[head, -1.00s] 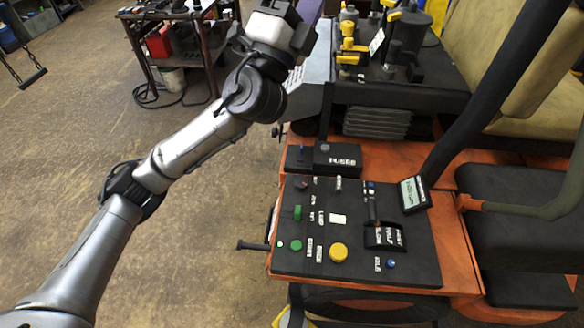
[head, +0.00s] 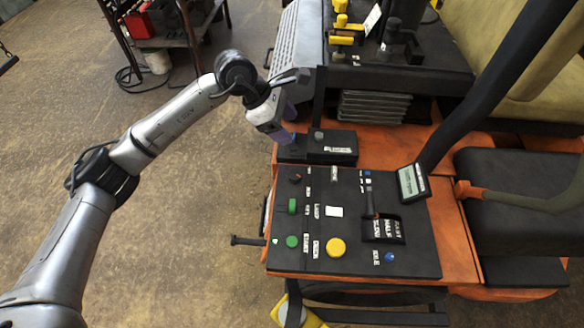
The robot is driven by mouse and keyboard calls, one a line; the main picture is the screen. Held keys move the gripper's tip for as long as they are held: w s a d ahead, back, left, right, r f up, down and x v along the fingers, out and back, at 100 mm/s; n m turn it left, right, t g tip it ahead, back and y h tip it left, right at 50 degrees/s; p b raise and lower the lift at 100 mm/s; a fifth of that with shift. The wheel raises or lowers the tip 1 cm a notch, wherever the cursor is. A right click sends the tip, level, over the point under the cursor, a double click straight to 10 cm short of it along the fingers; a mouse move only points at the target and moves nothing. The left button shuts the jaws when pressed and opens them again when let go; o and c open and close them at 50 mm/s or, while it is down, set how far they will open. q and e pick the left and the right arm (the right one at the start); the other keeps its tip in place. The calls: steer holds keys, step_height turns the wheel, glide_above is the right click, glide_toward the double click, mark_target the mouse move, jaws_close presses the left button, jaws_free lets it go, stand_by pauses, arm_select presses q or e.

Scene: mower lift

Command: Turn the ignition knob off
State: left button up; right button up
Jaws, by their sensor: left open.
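The black control panel (head: 350,255) lies on the orange mower body. Its left side carries a small dark red-marked knob (head: 295,178), a green control (head: 292,206) and a round green button (head: 292,241), with white labels beside them. The labels are too small to read surely, so I cannot tell which control is the ignition knob. My left gripper (head: 285,137) is open and points downward at the panel's far left, beside the fuse box and above the small dark knob in the picture. It appears apart from the controls; its fingertips are small and partly unclear. My right gripper is out of view.
The black fuse box (head: 332,147) stands just behind the panel, close to my left gripper. A yellow button (head: 336,248), a lever (head: 372,200) and a small display (head: 412,182) are farther right. A thick black bar (head: 495,85) rises at right. Open floor lies left.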

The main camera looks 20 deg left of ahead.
mark_target(294, 174)
arm_select(q)
steer(key=d+f, duration=0.1)
steer(key=f, duration=0.3)
steer(key=s+d+f+m+g+y+p, duration=0.1)
steer(key=f, duration=0.4)
steer(key=s+d+f+m+g+y+p, duration=0.1)
steer(key=f, duration=0.4)
steer(key=shift+s+f, duration=0.15)
steer(key=shift+s, duration=0.05)
steer(key=shift+c, duration=0.5)
steer(key=c, duration=0.8)
